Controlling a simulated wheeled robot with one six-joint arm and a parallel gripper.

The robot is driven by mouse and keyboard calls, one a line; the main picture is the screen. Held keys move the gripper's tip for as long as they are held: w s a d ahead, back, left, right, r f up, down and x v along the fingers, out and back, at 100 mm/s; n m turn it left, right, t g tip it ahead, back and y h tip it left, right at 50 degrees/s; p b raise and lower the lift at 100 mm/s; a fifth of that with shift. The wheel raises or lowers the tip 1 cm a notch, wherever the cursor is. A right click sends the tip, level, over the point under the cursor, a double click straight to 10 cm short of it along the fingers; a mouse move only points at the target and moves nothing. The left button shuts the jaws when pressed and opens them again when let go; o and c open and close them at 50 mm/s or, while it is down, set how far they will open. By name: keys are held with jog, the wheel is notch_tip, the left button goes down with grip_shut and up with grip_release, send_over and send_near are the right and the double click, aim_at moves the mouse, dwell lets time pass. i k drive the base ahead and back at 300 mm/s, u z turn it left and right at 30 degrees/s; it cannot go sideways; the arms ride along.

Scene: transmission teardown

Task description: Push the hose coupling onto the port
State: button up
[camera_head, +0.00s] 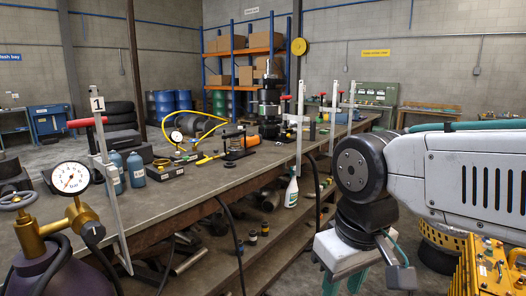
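I cannot make out with certainty which part is the hose coupling or the port. A brass fitting (84,217) with a black end joins a pressure gauge (71,178) and a dark purple cylinder (62,272) at the lower left. A yellow hose (167,123) curves beside a smaller gauge (176,137) on the workbench. My gripper (344,284) hangs at the lower right, with teal fingers pointing down. The bottom edge cuts off its fingertips, so I cannot see whether they hold anything.
The long workbench (215,187) crosses the middle, with clamps standing along its edge. A white clamp bar (105,180) rises at the left. Yellow machinery (484,268) stands at the lower right. A spray bottle (291,190) is by the bench front. Cables hang below the bench.

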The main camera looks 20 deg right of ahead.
aim_at(221, 156)
jog(key=z, duration=0.4)
jog(key=i, duration=2.5)
jog(key=u, duration=0.55)
